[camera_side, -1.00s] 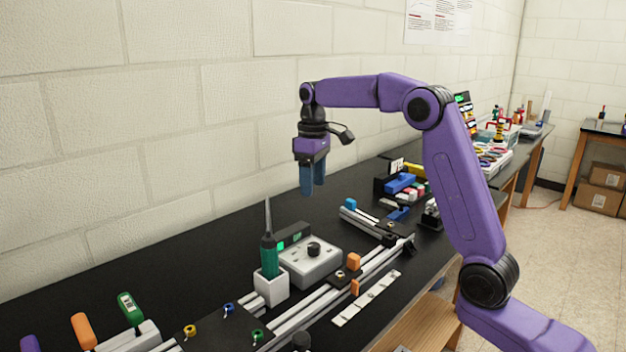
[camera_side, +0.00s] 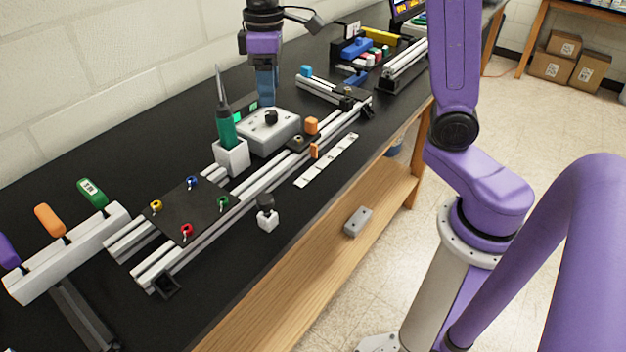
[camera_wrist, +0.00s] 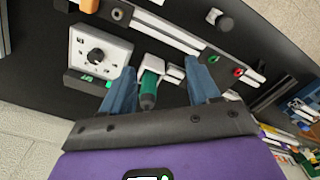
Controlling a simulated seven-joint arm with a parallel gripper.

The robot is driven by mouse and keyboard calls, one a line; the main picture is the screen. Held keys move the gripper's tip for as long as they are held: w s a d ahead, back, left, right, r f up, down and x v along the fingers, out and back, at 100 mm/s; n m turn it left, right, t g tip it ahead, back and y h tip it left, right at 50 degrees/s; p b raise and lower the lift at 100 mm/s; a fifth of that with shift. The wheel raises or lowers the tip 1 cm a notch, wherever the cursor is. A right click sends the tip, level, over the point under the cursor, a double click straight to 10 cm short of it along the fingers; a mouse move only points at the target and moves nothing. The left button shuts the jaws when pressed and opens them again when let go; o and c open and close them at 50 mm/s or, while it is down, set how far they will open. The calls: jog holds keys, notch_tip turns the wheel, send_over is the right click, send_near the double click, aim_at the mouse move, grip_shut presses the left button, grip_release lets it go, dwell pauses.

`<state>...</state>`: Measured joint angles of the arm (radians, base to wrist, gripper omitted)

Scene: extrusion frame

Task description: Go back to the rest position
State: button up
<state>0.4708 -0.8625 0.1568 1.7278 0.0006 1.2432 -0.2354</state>
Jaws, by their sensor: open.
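My gripper (camera_side: 266,88) hangs with its blue fingers pointing down, behind the grey control box with a black knob (camera_side: 268,130) in the side view. In the wrist view its two fingers (camera_wrist: 162,92) are spread apart and nothing is gripped between them. The green-handled tool (camera_side: 226,128) stands upright in a white holder (camera_side: 232,157), left of the gripper in the side view. In the wrist view the green handle (camera_wrist: 149,88) shows in the gap between the fingers, beyond them. The gripper's exact height over the table is hard to tell.
Aluminium rails (camera_side: 262,185) and a black plate with coloured rings (camera_side: 190,208) lie along the black table. A white rack (camera_side: 70,255) holds purple, orange and green handles at left. Blue and yellow items (camera_side: 360,48) stand at the back near the wall.

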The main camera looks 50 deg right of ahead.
jog(key=s+f+n, duration=0.2)
jog(key=s+f, duration=0.2)
jog(key=s, duration=0.9)
jog(key=s+d+f+n, duration=0.1)
jog(key=s+f+n, duration=0.2)
jog(key=s, duration=1.1)
jog(key=shift+d+f, duration=0.25)
jog(key=shift+f, duration=0.1)
jog(key=shift+w, duration=0.1)
